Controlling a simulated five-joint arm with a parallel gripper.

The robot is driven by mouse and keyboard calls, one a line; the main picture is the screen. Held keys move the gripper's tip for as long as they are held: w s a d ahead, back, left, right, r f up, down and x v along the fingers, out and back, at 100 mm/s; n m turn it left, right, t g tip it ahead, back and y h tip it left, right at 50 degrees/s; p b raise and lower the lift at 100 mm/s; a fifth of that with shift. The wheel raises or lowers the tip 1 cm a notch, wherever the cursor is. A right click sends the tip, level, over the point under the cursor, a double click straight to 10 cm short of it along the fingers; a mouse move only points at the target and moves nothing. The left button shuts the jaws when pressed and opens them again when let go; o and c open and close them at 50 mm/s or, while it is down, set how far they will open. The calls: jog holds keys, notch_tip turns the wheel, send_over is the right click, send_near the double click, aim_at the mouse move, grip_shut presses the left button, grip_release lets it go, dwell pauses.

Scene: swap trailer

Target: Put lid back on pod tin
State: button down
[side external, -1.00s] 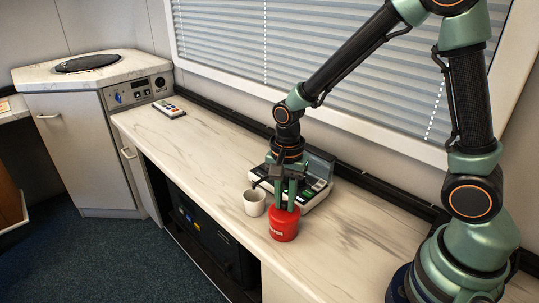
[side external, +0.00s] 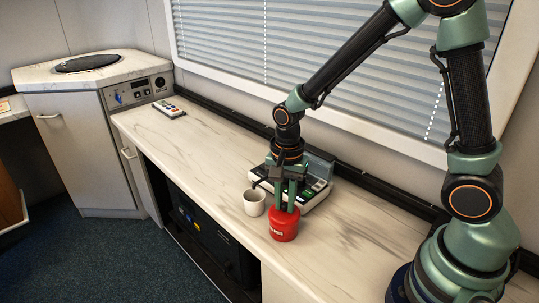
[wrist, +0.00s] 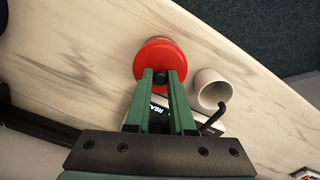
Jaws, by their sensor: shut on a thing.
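The red pod tin (side external: 284,231) with a pale label stands upright near the front edge of the counter. In the wrist view its red lid (wrist: 152,58) covers the top, with a small dark knob (wrist: 160,77) in the middle. My gripper (side external: 285,207) points straight down over the tin. Its green fingers are shut on the lid's knob, as the wrist view shows at the fingertips (wrist: 161,79). The lid looks in line with the tin, but I cannot tell whether it is fully seated. The seam is too small to see.
A white mug (side external: 254,202) stands close to the tin on its left, and it also shows in the wrist view (wrist: 212,88). A grey keyed machine (side external: 316,187) sits behind my gripper. A remote (side external: 169,109) lies at the far left. The counter (side external: 200,148) between is clear.

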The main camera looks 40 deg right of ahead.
jog(key=shift+c, duration=1)
grip_release()
jog(key=shift+r, duration=3.55)
grip_shut()
